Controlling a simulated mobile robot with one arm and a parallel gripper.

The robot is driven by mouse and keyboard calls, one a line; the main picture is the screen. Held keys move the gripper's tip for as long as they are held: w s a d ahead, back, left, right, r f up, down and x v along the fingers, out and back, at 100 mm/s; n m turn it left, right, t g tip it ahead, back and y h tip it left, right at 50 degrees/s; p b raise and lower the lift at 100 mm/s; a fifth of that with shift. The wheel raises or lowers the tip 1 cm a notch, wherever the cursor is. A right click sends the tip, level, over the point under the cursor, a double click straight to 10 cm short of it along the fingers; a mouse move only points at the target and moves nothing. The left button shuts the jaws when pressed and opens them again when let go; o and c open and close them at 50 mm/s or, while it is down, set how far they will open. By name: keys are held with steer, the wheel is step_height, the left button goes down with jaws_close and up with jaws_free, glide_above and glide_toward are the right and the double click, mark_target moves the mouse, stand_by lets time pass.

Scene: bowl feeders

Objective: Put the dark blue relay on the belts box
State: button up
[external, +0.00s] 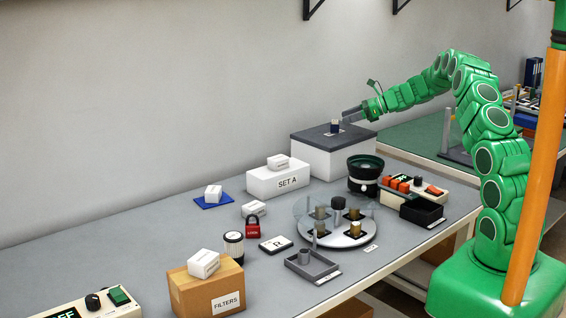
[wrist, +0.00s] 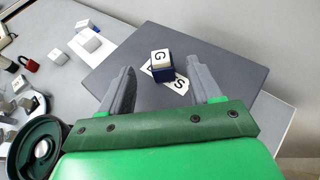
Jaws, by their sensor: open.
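The dark blue relay (external: 335,127) stands on the dark grey top of a white block (external: 318,158). In the wrist view the relay (wrist: 162,74) has a white top marked G and stands on a white card marked S (wrist: 179,86). My gripper (external: 350,115) is open and empty, just to the right of the relay and slightly above it in the external view. In the wrist view its fingers (wrist: 161,70) spread left and right of the relay, apart from it. No label reading belts is legible; several small white boxes, one on the cardboard FILTERS box (external: 207,288), have unreadable print.
The white SET A box (external: 279,182) carries a small white box (external: 278,161). A dark round bowl (external: 365,175) stands in front of the grey-topped block. A round turntable (external: 337,228), red padlock (external: 253,226) and grey tray (external: 312,268) are nearer. The table's left back is clear.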

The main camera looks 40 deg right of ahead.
steer(key=shift+v, duration=2.15)
steer(key=s+a+r+n+g, duration=0.2)
steer(key=s+a+r+n, duration=0.2)
steer(key=a, duration=0.6)
steer(key=s+a+r+n+g, duration=0.3)
steer(key=s+a+r+n, duration=0.15)
steer(key=a, duration=0.45)
steer(key=s+a+r+n+g, duration=0.25)
steer(key=s+a+n, duration=0.35)
steer(key=s+a, duration=0.6)
steer(key=s+a+n+g+h, duration=0.2)
steer(key=s+n+g+h, duration=0.4)
steer(key=s, duration=1.5)
steer(key=s+d+f+n+t+h, duration=0.1)
steer(key=s+d+n, duration=0.1)
steer(key=s, duration=0.6)
steer(key=s+d+f+n+t+h, duration=0.1)
steer(key=s+d+n+h, duration=0.1)
steer(key=s, duration=0.6)
steer(key=shift+s+d+f+n+h, duration=0.25)
steer(key=shift+d+n, duration=0.55)
steer(key=shift+n, duration=0.45)
